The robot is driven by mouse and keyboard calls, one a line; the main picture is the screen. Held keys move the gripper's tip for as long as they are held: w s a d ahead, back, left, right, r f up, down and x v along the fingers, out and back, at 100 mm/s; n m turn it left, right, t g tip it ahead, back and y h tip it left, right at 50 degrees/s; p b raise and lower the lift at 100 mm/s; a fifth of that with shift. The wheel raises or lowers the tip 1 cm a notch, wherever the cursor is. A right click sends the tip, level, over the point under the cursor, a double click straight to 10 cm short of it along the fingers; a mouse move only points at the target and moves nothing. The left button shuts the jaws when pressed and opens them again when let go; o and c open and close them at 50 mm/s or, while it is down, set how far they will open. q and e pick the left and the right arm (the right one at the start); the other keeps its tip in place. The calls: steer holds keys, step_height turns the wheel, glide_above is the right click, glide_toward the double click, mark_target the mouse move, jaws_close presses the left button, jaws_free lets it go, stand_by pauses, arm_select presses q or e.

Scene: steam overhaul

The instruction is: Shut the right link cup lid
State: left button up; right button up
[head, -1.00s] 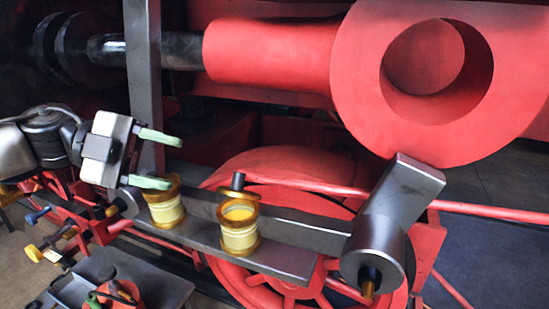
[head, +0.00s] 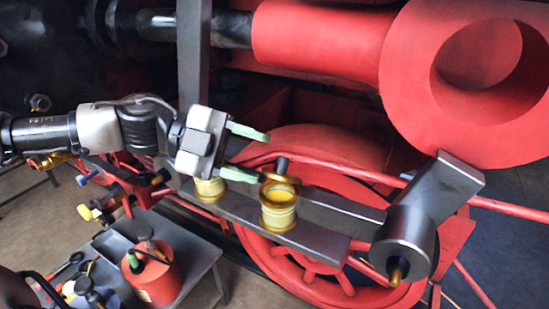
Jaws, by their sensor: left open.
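The right link cup (head: 279,212) is a yellow cup with brass bands, upright on a grey link bar. Its brass lid (head: 280,179) stands tilted open at the back of the rim, with a dark knob (head: 282,164), and the yellow inside shows. My left gripper (head: 260,155) is open and empty, its two green fingertips pointing right, just left of the lid. The lower fingertip is close to the lid; I cannot tell if it touches. A second, similar cup (head: 210,190) stands to the left, its top hidden by my gripper. My right gripper is out of view.
The grey link bar (head: 325,238) runs in front of a red wheel (head: 350,290). A large red rod end (head: 420,90) and a grey cylinder block (head: 405,235) lie to the right. A grey tray table (head: 200,250) with a red can (head: 153,277) stands at lower left.

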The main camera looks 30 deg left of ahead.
mark_target(267, 170)
arm_select(q)
steer(key=shift+x, duration=1.5)
steer(key=shift+w+d+f, duration=0.1)
steer(key=shift+d+f, duration=0.05)
steer(key=shift+d, duration=0.3)
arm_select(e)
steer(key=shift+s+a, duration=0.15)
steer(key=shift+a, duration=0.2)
arm_select(q)
steer(key=c, duration=0.8)
steer(key=shift+f+b, duration=0.15)
steer(key=shift+b, duration=0.25)
steer(key=s+m+b, duration=0.1)
steer(key=b, duration=0.3)
steer(key=shift+f+m+t+h+b, duration=0.35)
steer(key=shift+f+m+t+h, duration=0.05)
steer(key=shift+r, duration=0.1)
steer(key=shift+r+m, duration=0.1)
steer(key=shift+m, duration=0.2)
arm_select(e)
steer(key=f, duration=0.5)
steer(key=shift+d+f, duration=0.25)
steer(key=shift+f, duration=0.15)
arm_select(q)
steer(key=shift+a, duration=0.1)
